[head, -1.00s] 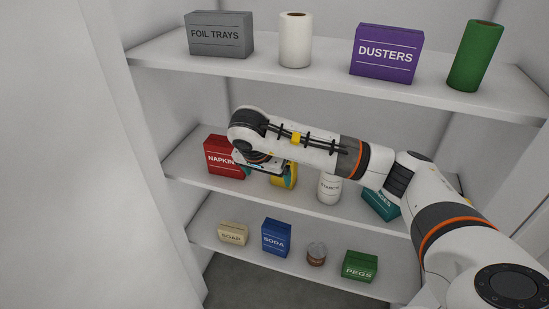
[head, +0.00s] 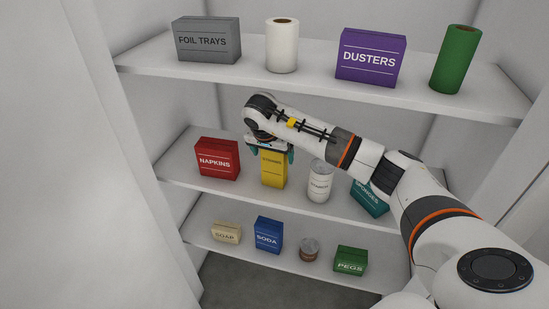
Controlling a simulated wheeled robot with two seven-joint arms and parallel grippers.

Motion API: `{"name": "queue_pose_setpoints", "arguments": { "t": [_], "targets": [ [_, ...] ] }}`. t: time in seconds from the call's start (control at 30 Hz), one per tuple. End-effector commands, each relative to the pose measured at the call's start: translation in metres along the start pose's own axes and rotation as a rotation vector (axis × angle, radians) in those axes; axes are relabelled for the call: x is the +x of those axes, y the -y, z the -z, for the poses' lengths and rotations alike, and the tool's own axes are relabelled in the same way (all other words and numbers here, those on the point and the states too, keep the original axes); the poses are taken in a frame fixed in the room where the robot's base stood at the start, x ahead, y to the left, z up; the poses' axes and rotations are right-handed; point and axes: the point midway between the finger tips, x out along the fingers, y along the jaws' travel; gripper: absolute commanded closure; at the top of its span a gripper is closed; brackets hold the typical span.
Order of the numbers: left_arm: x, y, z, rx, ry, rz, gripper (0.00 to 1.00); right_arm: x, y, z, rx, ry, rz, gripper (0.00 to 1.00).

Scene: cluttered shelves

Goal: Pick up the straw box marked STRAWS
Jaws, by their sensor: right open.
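The yellow straw box (head: 272,173) stands upright on the middle shelf, between the red napkins box and a white canister. Its small label is too blurred to read with certainty. My right gripper (head: 270,153) is at the top of the yellow box and points down. Its teal fingers are apart, one on each side of the box's upper part. I cannot tell whether they touch it. The gripper's body hides the top of the box. My left gripper is not in view.
The red NAPKINS box (head: 217,159) stands close on the left. A white canister (head: 320,182) and a teal box (head: 370,198) stand on the right, the teal one partly behind my arm. The upper shelf (head: 310,79) is above my gripper.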

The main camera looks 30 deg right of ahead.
Motion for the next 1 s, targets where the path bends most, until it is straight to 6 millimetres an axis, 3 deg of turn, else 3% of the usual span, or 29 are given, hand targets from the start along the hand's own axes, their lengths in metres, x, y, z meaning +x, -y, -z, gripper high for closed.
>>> {"name": "queue_pose_setpoints", "arguments": {
  "t": [0.1,0.4,0.87,1.0],
  "targets": [
    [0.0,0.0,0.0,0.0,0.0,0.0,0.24,0.0,0.0,0.0,0.0,0.0,0.0,0.11],
    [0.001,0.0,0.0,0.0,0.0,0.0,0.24,0.0,0.0,0.001,0.0,0.0,0.0,0.6],
    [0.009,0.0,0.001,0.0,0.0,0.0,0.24,-0.005,0.0,-0.003,0.002,0.003,-0.001,0.61],
    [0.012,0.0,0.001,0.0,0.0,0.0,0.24,-0.013,-0.001,0.019,-0.004,0.001,-0.003,0.61]
  ]
}}
